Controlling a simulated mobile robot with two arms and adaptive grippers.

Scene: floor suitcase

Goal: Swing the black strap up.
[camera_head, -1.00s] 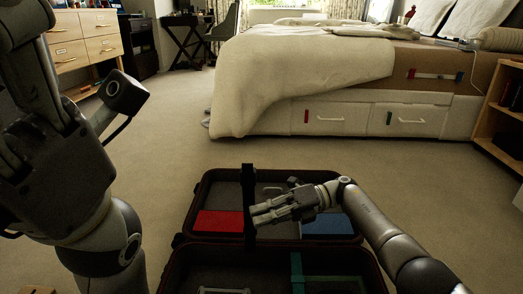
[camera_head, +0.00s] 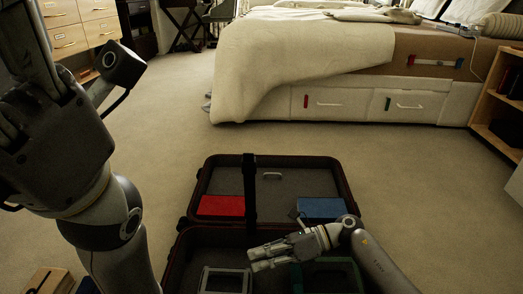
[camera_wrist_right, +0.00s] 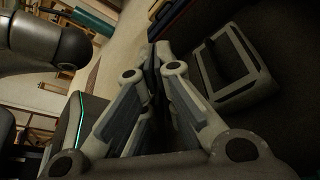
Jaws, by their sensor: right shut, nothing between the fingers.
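The black strap (camera_head: 249,195) lies along the far half of the open suitcase (camera_head: 345,180), left of its middle, from the far rim to the hinge side. My right gripper (camera_head: 254,259) is over the near half, just below the strap's near end in the picture. Its fingers are closed with nothing between them. In the right wrist view its fingertips (camera_wrist_right: 155,58) come together. Whether they touch the strap cannot be told.
The far half holds a red block (camera_head: 221,206) and a blue block (camera_head: 321,208). A grey frame (camera_head: 225,281) lies in the near half and also shows in the right wrist view (camera_wrist_right: 230,70). Carpet is clear toward the bed (camera_head: 300,55).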

